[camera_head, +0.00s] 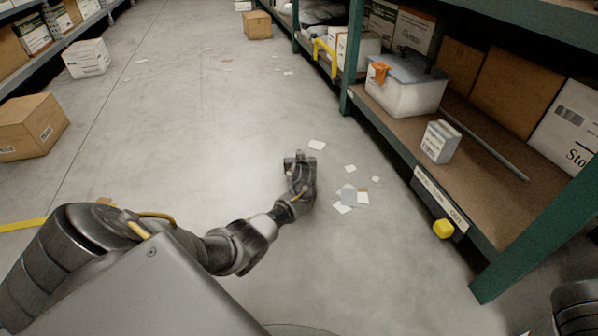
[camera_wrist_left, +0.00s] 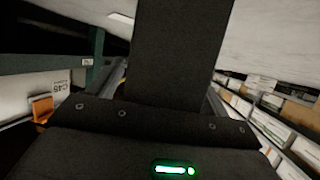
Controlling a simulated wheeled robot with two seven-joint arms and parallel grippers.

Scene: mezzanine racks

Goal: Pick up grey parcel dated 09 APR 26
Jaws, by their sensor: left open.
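A small grey parcel (camera_head: 440,141) with a white label stands on the brown lower shelf (camera_head: 478,165) of the green rack at right. Its date is too small to read. My left gripper (camera_head: 299,157) is open and empty above the floor, in front of the rack and left of the parcel, clearly apart from it. The left wrist view shows mostly my own dark gripper body, with the parcel out of sight. My right gripper is not in view; only part of my right arm shows at the bottom right corner.
A lidded grey tote (camera_head: 405,88) with an orange clip stands behind the parcel, and a rod (camera_head: 485,145) lies beside it. A green post (camera_head: 352,55) and the shelf's front edge bound the bay. Paper scraps (camera_head: 349,196) lie on the floor. The aisle is mostly clear.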

